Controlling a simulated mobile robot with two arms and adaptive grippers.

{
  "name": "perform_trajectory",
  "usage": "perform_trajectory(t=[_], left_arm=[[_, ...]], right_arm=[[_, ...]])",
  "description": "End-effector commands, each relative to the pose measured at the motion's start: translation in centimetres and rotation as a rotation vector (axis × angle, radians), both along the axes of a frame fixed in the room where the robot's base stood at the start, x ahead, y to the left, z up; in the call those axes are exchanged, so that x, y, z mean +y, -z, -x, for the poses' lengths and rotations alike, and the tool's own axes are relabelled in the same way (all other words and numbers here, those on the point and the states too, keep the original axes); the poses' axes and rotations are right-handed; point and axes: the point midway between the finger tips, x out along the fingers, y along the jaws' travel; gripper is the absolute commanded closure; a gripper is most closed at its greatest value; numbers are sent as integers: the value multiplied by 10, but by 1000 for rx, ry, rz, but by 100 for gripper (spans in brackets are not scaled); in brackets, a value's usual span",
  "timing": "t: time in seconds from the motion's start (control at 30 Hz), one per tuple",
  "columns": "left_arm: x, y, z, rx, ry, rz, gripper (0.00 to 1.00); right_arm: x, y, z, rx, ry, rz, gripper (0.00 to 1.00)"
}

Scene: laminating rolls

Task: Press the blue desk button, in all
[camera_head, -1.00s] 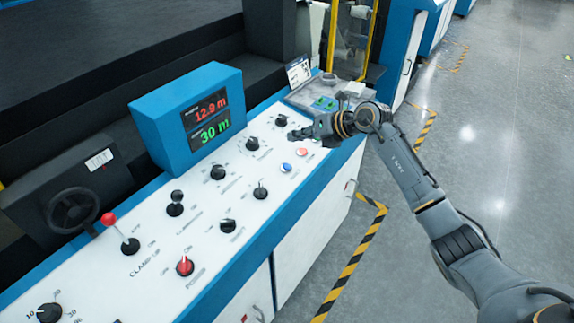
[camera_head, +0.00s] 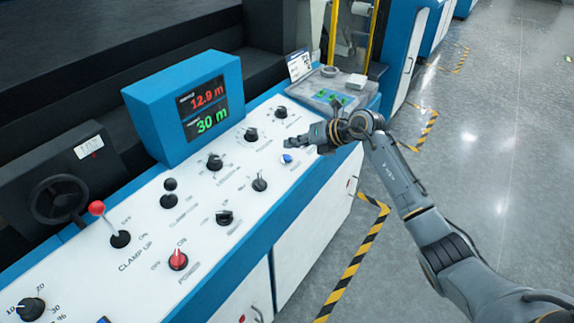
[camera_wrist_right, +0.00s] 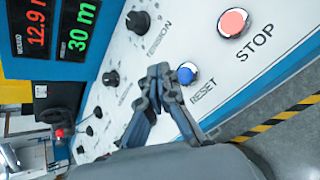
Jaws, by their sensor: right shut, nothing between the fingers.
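The blue button (camera_head: 287,158) sits on the white sloped panel, labelled RESET in the right wrist view (camera_wrist_right: 187,75). My right gripper (camera_head: 290,144) is shut and empty, its fingertips over the panel just beside the button. In the right wrist view the closed fingertips (camera_wrist_right: 160,71) appear just left of the button. I cannot tell whether they touch the panel. My left gripper is not in view.
The red STOP button (camera_wrist_right: 233,22) is close by, hidden behind my gripper in the head view. Several black knobs (camera_head: 252,134), a red knob (camera_head: 178,259) and a red-tipped lever (camera_head: 97,208) stand on the panel. A blue display box (camera_head: 150,110) rises behind.

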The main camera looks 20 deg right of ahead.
Motion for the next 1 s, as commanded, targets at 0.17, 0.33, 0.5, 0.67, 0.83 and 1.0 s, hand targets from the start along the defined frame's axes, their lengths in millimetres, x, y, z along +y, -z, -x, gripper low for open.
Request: perform_trajectory(t=[0.17, 0.33, 0.5, 0.67, 0.83, 1.0], left_arm=[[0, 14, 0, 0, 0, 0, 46], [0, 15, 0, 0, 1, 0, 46], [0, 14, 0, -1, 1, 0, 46], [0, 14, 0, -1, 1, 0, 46], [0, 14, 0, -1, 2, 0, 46], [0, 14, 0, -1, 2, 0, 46]], right_arm=[[1, 19, -3, 0, -1, 2, 100], [2, 21, -3, -1, 0, 0, 100], [2, 20, -3, -1, -1, 1, 100], [2, 21, -3, -1, -1, 1, 100], [2, 21, -3, 0, 0, 1, 100], [2, 21, -3, -1, -1, 1, 100]])
